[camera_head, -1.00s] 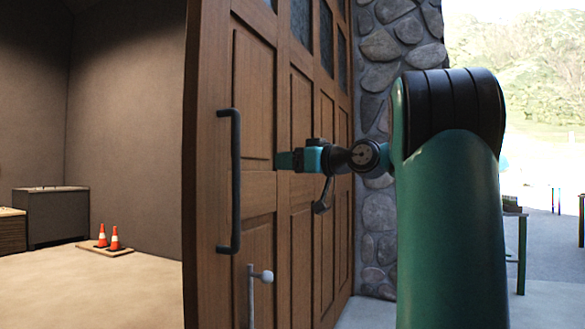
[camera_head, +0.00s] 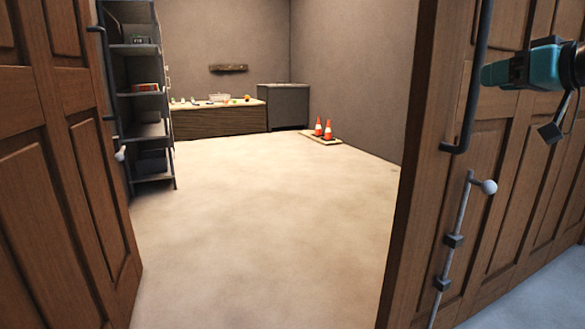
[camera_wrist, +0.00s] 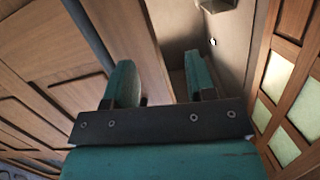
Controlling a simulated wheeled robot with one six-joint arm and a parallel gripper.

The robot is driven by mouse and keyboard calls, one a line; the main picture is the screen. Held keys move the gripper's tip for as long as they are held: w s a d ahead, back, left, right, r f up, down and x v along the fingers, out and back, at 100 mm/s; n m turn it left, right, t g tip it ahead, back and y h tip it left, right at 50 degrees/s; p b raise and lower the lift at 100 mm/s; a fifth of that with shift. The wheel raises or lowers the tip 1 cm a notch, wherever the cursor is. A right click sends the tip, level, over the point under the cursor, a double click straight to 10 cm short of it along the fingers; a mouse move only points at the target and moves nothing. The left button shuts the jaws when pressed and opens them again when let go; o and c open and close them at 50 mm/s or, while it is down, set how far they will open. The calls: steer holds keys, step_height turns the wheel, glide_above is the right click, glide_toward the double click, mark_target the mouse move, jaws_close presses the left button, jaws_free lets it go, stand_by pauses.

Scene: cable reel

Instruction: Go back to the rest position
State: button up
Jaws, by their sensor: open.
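My gripper (camera_head: 494,75) shows at the right of the head view, in front of the right wooden door (camera_head: 415,200). In the wrist view my gripper (camera_wrist: 160,82) has its two teal fingers apart with nothing between them. The right door's dark vertical handle (camera_head: 468,90) is just left of the gripper in the head view. I cannot tell whether the gripper touches the door. Most of my arm is outside the head view.
The left wooden door (camera_head: 60,190) stands open, leaving a wide gap onto clear floor (camera_head: 250,220). Inside are a shelf rack (camera_head: 150,105), a low bench (camera_head: 215,121), a grey cabinet (camera_head: 284,106) and orange cones (camera_head: 327,130). A bolt rod (camera_head: 455,240) is on the right door.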

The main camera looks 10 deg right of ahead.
steer(key=s+a+f+n+g+y, duration=0.1)
steer(key=s+a+f+g, duration=0.15)
steer(key=a+f, duration=0.4)
steer(key=s+a+f+n+g+y, duration=0.1)
steer(key=s+a+f+g, duration=0.15)
steer(key=a, duration=0.65)
steer(key=s+a+f+n+g+y, duration=0.1)
steer(key=a+f+g, duration=0.2)
steer(key=a+f, duration=0.3)
steer(key=s+a+f+n+g+h, duration=0.1)
steer(key=s+a+f+g, duration=0.35)
steer(key=s, duration=0.45)
steer(key=s+a+f+n+g+h, duration=0.1)
steer(key=s+a+f+g+h, duration=0.2)
steer(key=s+f, duration=0.45)
step_height(320, 180, up, 27)
steer(key=y+p, duration=0.1)
steer(key=p, duration=2.3)
steer(key=shift+s+a+f+p, duration=0.15)
steer(key=shift+s+a+p, duration=0.15)
steer(key=shift+s, duration=0.1)
